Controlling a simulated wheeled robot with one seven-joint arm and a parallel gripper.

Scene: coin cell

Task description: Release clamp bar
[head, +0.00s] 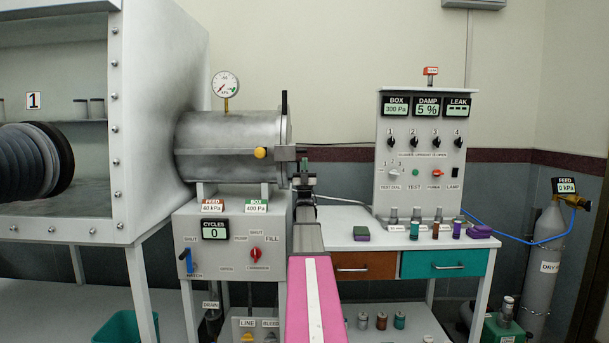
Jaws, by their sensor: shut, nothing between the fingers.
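The clamp bar (285,153) looks like the short grey horizontal bar across the door end of the steel cylinder chamber (228,132), with a yellow knob (260,153) at its left. A dark upright bar (285,103) stands at the same door end. My gripper (303,166) is in front of the door end, at the right end of the clamp bar. It is shut and empty. It overlaps the bar's end in the picture, and I cannot tell whether they touch. My arm partly hides the space below the door.
A glove box (160,110) stands at the left. A control box (250,215) with a red knob (255,254) sits below the chamber. A white table (345,222) at the right bears an instrument panel (420,185) and small bottles. A gas cylinder (545,270) stands far right.

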